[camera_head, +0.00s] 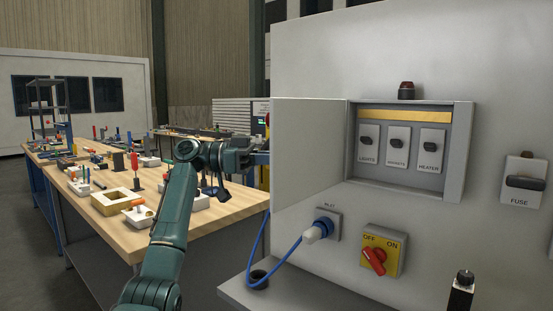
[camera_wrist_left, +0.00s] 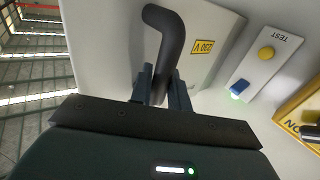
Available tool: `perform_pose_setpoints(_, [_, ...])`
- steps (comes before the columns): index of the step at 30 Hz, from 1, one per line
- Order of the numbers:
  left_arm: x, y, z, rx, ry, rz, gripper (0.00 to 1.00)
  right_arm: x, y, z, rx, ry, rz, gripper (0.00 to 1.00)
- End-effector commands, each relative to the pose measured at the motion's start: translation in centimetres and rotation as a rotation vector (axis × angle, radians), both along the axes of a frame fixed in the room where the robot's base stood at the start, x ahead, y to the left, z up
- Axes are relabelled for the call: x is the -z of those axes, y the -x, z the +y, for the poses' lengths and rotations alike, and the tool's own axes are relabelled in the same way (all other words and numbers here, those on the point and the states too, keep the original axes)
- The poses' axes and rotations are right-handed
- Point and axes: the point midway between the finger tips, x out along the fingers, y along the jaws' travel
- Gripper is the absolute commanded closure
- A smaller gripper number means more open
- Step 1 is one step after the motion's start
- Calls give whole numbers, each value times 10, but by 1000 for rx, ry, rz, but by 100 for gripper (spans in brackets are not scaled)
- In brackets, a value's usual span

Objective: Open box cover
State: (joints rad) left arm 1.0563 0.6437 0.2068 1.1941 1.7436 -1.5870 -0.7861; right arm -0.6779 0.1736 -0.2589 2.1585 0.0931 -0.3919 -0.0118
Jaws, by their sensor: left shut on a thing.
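In the left wrist view the gripper (camera_wrist_left: 162,85) is shut on the black bent handle (camera_wrist_left: 168,30) of the cover, beside a yellow 230 V label (camera_wrist_left: 203,47). My right gripper is not in view.
Below the box are a blue INLET plug (camera_head: 318,230) with a cable and a red OFF/ON switch (camera_head: 375,260). A fuse unit (camera_head: 523,182) is at right. A wooden workbench (camera_head: 235,205) with many small items stands at left. A black silver-topped object (camera_head: 462,292) is at bottom right.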

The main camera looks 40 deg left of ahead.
Motion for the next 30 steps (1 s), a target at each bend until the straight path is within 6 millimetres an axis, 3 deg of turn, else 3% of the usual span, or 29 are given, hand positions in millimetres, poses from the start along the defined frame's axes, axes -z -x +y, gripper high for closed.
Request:
perform_pose_setpoints(7, [0, -1, 0, -3, 1, 3, 100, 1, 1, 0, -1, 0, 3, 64])
perform_pose_setpoints(8, [0, -1, 0, -3, 1, 3, 81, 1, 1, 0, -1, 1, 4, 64])
perform_pose_setpoints(15, [0, -1, 0, -1, 0, 1, 63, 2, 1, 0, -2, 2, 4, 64])
perform_pose_setpoints(23, [0, 1, 2, -1, 0, 0, 63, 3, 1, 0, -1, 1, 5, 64])
perform_pose_setpoints(30, [1, 19, 33, -5, -1, -1, 63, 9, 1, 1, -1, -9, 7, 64])
